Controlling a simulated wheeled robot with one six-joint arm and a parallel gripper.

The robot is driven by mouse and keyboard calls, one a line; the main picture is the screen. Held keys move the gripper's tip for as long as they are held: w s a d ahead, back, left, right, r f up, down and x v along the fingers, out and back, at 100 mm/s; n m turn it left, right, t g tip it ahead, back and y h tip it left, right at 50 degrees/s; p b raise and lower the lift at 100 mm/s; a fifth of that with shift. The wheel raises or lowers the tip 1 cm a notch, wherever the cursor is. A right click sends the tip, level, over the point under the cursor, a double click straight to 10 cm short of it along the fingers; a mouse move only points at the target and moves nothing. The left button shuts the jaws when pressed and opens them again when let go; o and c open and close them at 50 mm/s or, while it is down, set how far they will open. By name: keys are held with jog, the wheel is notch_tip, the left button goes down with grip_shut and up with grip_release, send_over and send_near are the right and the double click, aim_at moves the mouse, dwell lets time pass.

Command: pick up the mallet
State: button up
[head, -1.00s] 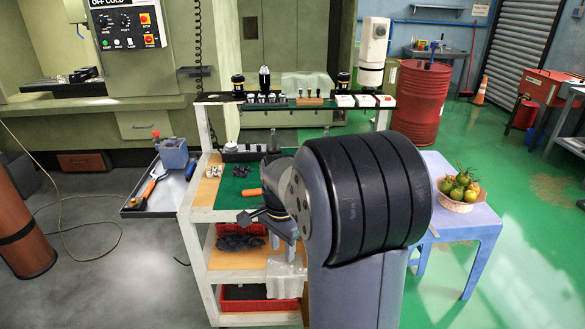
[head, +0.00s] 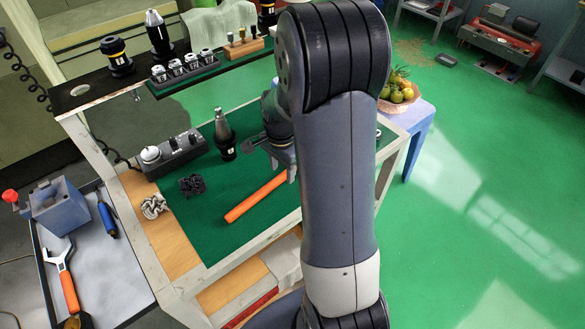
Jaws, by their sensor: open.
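An orange handle (head: 255,198), which looks like the mallet's, lies slantwise on the green mat (head: 222,238) on the cart top. Its upper right end runs toward my gripper and arm. No mallet head shows; it may be hidden behind them. My gripper (head: 291,176) points down beside that upper right end, partly covered by my arm. It is open. I cannot tell whether its fingers are around the handle or only above it.
A dark tool holder (head: 224,140) stands on the mat behind the handle. A grey control box (head: 176,154), a black part (head: 192,186) and a metal part (head: 154,206) are left of it. A raised shelf (head: 88,88) carries holders. The mat's front left is clear.

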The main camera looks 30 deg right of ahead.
jog(key=shift+w+f, duration=0.2)
jog(key=shift+f, duration=0.85)
grip_shut()
jog(key=shift+r, duration=0.1)
